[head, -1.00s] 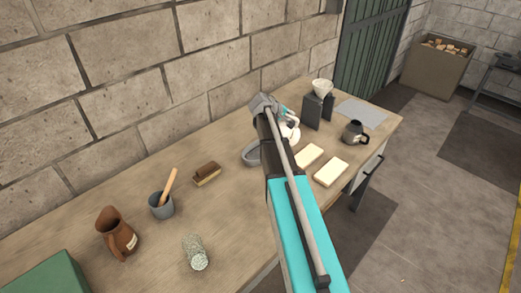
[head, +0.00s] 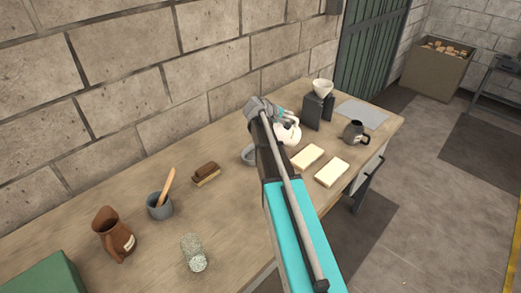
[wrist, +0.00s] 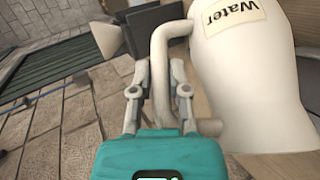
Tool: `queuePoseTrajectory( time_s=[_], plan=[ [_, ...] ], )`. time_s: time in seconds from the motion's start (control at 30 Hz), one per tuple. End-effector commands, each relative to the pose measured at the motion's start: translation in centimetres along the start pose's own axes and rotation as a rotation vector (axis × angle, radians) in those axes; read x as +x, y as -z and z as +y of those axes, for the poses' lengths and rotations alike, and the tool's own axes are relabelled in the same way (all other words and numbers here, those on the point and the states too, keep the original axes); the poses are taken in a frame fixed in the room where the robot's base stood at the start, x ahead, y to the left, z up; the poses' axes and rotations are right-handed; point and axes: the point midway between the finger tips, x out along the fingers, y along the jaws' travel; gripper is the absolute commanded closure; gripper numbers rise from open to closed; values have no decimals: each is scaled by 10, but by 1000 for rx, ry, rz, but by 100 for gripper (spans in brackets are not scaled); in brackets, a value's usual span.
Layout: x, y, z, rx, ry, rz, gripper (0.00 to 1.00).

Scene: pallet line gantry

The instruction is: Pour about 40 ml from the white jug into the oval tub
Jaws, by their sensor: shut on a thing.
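The white jug (head: 289,133) is beyond the end of my arm in the head view, partly hidden by it. In the wrist view the jug (wrist: 250,90) fills the right side, with a label reading "Water". My gripper (wrist: 160,92) is shut on the jug's handle, one finger on each side of it. In the head view my gripper (head: 280,114) is mostly hidden behind my wrist. The grey oval tub (head: 247,155) stands on the bench just left of the jug, mostly covered by my arm. I cannot see inside the tub or the jug.
Two pale blocks (head: 307,157), a dark pot (head: 355,132) and a dark stand with a white cone (head: 319,105) are to the right. A brush (head: 206,174), a grey mortar (head: 160,206), a brown jug (head: 113,232) and a speckled cylinder (head: 194,252) are to the left.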

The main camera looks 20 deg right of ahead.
Motion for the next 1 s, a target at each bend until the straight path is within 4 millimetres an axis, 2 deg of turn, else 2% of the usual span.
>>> queuePoseTrajectory(
  time_s=[1.0],
  plan=[
    [16, -13, 10, -7, -17, -4, 100]
  ],
)
